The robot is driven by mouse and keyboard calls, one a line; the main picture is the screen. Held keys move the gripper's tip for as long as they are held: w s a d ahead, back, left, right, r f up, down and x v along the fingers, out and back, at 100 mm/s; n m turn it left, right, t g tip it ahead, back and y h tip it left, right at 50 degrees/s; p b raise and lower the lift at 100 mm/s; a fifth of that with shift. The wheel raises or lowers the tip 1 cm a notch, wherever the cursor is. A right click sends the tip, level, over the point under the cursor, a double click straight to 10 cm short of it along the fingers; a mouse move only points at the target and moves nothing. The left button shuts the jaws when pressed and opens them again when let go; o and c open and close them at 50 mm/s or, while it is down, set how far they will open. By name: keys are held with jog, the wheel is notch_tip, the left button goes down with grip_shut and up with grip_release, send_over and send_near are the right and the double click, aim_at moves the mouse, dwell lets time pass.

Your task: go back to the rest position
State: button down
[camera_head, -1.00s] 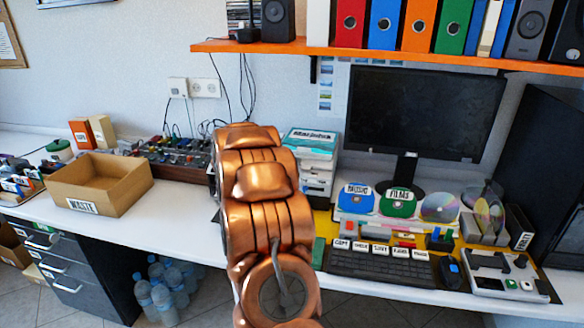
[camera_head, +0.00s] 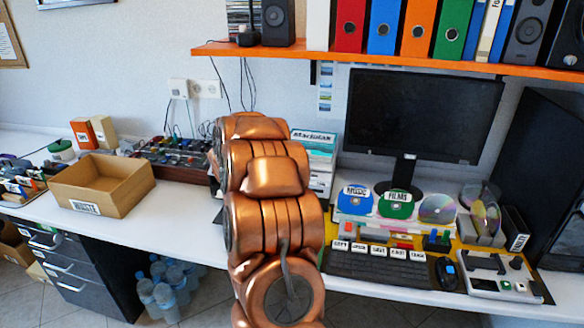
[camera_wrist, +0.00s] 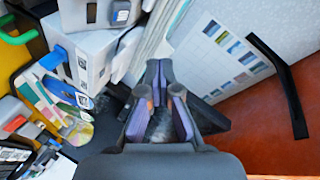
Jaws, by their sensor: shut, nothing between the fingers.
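My copper-coloured arm (camera_head: 270,180) stands folded in front of the white desk and hides my gripper in the head view. In the wrist view my gripper (camera_wrist: 163,80) is shut and empty, its fingers close together. The dark monitor stand shows behind the fingers. A blue disc labelled MUSIC (camera_head: 355,199), a green one labelled FILMS (camera_head: 396,203) and a shiny disc (camera_head: 437,208) stand on the white holder right of my arm.
A cardboard WASTE box (camera_head: 104,188) stands on the left. The monitor (camera_head: 422,113) stands at the back under the orange shelf (camera_head: 400,56) with binders. A keyboard (camera_head: 378,265) and a control box (camera_head: 500,278) lie at the front right. White boxes (camera_head: 318,150) stand close behind my arm.

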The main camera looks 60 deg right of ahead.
jog(key=shift+s+a+r, duration=0.1)
jog(key=shift+a+r, duration=0.2)
jog(key=shift+r, duration=0.25)
